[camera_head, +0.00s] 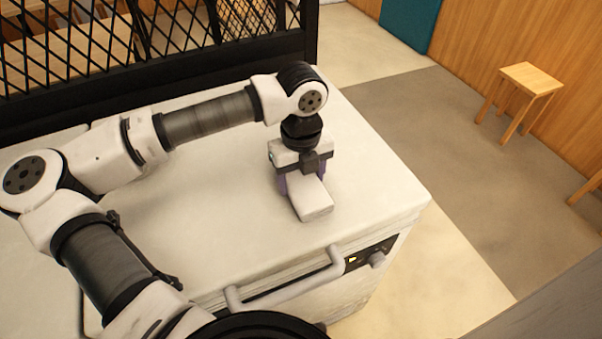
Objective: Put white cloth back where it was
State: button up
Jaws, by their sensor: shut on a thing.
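The white cloth (314,204) is a folded, block-like white piece at the right part of the white counter top. My gripper (300,188) points down over it and is shut on its far part, with purple fingers on either side. The near end of the cloth sticks out toward the front edge. The cloth is at or very close to the counter surface; I cannot tell if it touches. The part between the fingers is mostly hidden.
The white counter top (216,208) is otherwise clear. A handle (285,288) and a knob (377,260) stick out from its front. A black lattice screen (150,60) stands behind it. A wooden stool (530,82) stands on the floor at the right.

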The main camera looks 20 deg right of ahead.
aim_at(301, 180)
jog(key=shift+f+b, duration=0.2)
jog(key=shift+b, duration=0.1)
jog(key=o, duration=1)
jog(key=shift+r, duration=0.1)
jog(key=shift+c, duration=0.2)
jog(key=shift+r+p, duration=0.25)
jog(key=shift+p, duration=0.2)
notch_tip(301, 180, up, 12)
jog(key=b, duration=0.2)
jog(key=shift+s+f, duration=0.1)
jog(key=shift+f, duration=0.05)
